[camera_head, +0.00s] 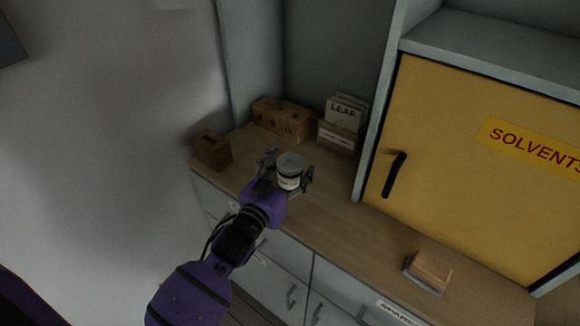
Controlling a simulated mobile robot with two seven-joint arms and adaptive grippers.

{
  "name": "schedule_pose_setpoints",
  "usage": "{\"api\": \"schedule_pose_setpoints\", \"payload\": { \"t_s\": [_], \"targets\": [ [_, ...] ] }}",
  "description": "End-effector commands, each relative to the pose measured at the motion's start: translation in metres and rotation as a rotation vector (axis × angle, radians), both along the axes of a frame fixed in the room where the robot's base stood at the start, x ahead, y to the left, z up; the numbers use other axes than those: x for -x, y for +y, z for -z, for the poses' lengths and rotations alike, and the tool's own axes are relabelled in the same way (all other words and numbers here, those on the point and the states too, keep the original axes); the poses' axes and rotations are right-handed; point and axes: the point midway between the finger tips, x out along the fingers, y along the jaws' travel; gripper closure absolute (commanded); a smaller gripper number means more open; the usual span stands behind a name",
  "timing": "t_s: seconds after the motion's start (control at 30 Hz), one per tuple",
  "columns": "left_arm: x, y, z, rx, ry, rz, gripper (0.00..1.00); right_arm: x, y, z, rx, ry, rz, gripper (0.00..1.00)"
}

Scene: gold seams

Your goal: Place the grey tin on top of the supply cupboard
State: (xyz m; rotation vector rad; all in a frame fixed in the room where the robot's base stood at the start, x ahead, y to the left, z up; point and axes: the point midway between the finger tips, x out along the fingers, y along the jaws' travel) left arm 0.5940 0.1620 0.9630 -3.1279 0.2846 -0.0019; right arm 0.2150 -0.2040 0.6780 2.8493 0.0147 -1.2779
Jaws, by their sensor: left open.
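A grey tin (290,164) with a pale label stands upright on a wooden counter. My left gripper (287,169) is open, with one finger on each side of the tin. Whether the fingers touch it I cannot tell. The tin's lower part is partly hidden by the gripper. A yellow cupboard (470,200) marked SOLVENTS, with a black handle, stands at the right with its door shut. A grey ledge (490,66) lies above it. No label reading "supply" is visible. My right gripper is not in view.
Wooden boxes (285,119) and a card box marked LEAF (340,137) stand behind the tin. A small wooden box (212,150) is at the counter's left end. A wooden block (431,268) lies at the right. The counter (350,222) between tin and block is clear.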

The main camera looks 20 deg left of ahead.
Motion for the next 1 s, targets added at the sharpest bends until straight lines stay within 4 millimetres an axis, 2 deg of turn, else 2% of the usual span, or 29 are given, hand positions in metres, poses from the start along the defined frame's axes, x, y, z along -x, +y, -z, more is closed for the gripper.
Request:
{"api": "schedule_pose_setpoints", "payload": {
  "t_s": [0.2, 0.27, 0.7, 0.83, 1.0],
  "targets": [
    [0.0, 0.0, -0.005, -0.001, -0.002, 0.0, 0.32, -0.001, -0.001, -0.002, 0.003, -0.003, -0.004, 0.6],
    [0.006, 0.001, -0.002, 0.001, 0.002, 0.0, 0.32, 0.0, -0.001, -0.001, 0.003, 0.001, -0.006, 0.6],
    [0.093, 0.017, 0.0, -0.001, 0.006, -0.001, 0.32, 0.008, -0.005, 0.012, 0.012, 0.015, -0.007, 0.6],
    [0.109, 0.02, -0.001, -0.001, 0.004, 0.0, 0.32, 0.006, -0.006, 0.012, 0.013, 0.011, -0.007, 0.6],
    [0.118, 0.022, -0.003, 0.0, 0.002, 0.0, 0.32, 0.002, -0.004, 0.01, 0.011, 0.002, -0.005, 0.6]
  ]
}}
